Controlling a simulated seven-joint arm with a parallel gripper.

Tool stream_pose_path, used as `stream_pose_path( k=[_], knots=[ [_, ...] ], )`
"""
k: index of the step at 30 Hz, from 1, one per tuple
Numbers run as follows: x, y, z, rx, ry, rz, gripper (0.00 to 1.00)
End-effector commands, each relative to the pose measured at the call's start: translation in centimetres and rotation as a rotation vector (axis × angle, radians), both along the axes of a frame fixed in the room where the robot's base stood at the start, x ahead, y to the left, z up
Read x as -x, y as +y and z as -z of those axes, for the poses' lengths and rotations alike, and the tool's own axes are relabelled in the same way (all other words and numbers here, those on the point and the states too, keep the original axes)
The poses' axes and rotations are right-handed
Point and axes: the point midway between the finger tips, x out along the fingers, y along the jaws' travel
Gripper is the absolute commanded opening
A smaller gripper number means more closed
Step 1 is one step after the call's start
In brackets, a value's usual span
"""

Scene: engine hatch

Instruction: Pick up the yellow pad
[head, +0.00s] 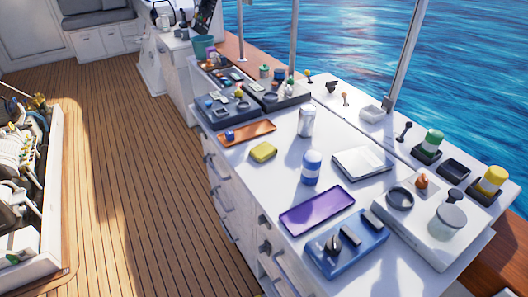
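The yellow pad (263,152) lies flat on the white counter top, near its left edge. It is a small, thick block with rounded corners. Nothing covers it and nothing touches it. An orange tray (262,137) lies just behind it, with a small blue item on its left part. My gripper is not in view, so its state and its place relative to the pad are hidden.
A silver can (306,121) and a blue-and-white bottle (311,167) stand right of the pad. Dark bins (222,120) stand behind. Bare counter surrounds the pad.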

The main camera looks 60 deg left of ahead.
Motion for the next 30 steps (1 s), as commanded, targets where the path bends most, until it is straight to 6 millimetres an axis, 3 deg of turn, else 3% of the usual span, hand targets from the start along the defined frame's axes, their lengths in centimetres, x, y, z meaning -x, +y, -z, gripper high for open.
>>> stream_pose_path(
  k=[15,30],
  knots=[
    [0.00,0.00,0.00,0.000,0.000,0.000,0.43],
    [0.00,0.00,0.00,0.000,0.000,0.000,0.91]
  ],
)
